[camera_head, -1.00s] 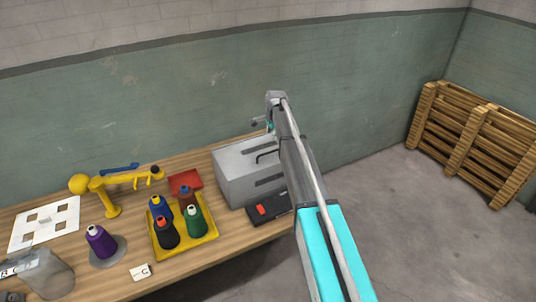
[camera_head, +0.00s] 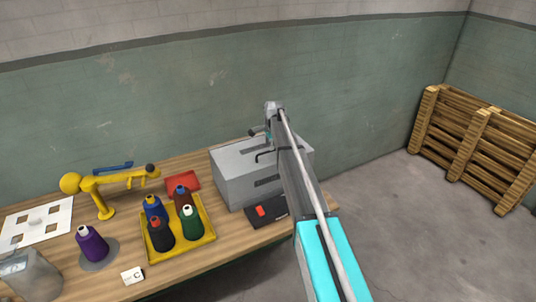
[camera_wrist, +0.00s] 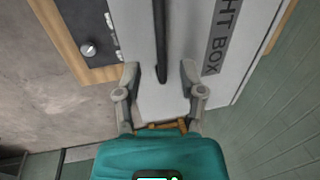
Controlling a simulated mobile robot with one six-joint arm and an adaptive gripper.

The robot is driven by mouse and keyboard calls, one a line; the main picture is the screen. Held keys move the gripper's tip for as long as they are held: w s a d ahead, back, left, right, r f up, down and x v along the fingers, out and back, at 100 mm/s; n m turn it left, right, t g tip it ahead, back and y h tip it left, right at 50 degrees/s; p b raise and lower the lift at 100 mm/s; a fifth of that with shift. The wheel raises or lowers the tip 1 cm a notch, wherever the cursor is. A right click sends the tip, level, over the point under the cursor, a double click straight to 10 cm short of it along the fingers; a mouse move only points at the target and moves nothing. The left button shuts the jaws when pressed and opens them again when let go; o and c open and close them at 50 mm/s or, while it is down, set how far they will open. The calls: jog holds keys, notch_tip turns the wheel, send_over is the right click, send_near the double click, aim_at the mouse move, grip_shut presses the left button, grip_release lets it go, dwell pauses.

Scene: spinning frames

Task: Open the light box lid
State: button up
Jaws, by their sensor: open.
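The light box (camera_head: 233,185), a pale grey box with its lid closed, stands at the right part of the table. Its dark lid handle (camera_head: 264,155) shows in the head view beside my arm. In the wrist view the lid (camera_wrist: 190,25) carries dark lettering that reads "HT BOX", and the handle (camera_wrist: 160,45) runs down to between my fingers. My gripper (camera_wrist: 160,72) is open, with one finger on each side of the handle's end. I cannot tell whether they touch it. In the head view my gripper (camera_head: 262,131) is above the box, and my arm hides its right part.
A black switch panel with a red button (camera_head: 262,210) lies before the box. A yellow tray (camera_head: 182,245) holds several thread spools left of it. A red square (camera_head: 182,179), a yellow lamp-like arm (camera_head: 105,190) and a purple spool (camera_head: 92,243) are further left. Pallets (camera_head: 478,145) stand at far right.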

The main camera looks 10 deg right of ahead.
aim_at(269, 151)
jog(key=shift+w+a+f+b, duration=0.1)
jog(key=shift+w+f+b, duration=0.1)
jog(key=shift+f+b, duration=0.7)
jog(key=shift+w+f+b, duration=0.15)
jog(key=shift+f+b, duration=0.5)
jog(key=shift+f, duration=0.3)
jog(key=shift+c, duration=0.3)
grip_shut()
jog(key=shift+s+a, duration=0.1)
jog(key=shift+a, duration=0.05)
jog(key=shift+r, duration=0.1)
